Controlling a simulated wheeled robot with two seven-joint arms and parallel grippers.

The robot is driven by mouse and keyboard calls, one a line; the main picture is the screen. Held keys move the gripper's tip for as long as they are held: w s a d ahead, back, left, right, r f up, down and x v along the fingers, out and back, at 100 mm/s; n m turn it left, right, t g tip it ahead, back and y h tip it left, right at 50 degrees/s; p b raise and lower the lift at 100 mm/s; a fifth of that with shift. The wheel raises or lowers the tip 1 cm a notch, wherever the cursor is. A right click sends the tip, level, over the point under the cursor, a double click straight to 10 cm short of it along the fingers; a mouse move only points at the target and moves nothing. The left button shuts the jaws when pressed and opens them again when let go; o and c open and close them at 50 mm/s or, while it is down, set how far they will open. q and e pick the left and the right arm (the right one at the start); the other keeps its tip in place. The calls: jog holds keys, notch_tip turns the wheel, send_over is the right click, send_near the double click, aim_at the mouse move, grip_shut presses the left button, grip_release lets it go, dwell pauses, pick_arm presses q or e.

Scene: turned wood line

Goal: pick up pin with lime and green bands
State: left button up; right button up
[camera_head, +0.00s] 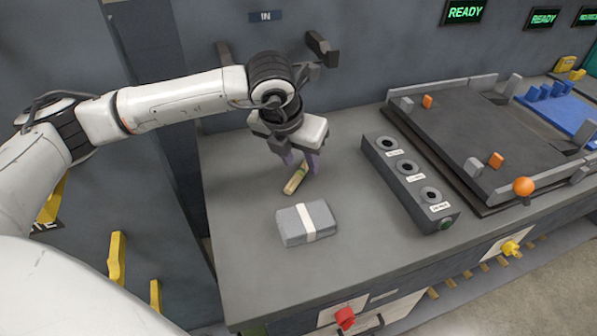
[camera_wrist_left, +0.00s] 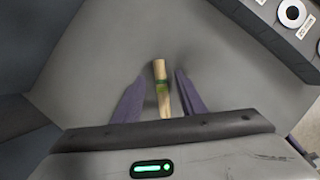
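The wooden pin (camera_head: 295,180) with green bands lies on the grey worktop, just behind a grey wrapped block. In the left wrist view the pin (camera_wrist_left: 161,92) lies between the two purple fingers, with a gap on each side; its near end is hidden by the gripper body. My left gripper (camera_head: 303,165) points down over the pin with its fingers apart, holding nothing. In the left wrist view the open left gripper (camera_wrist_left: 158,92) shows both fingertips. My right gripper is in neither view.
The grey block with a pale band (camera_head: 291,228) lies in front of the pin. A grey holder with several round holes (camera_head: 386,158) stands to the right. Beyond it is a dark tray (camera_head: 462,120) with raised edges. The worktop (camera_head: 250,275) is bare at the front left.

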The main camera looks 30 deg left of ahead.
pick_arm(q)
jog(key=shift+x, duration=0.8)
grip_shut()
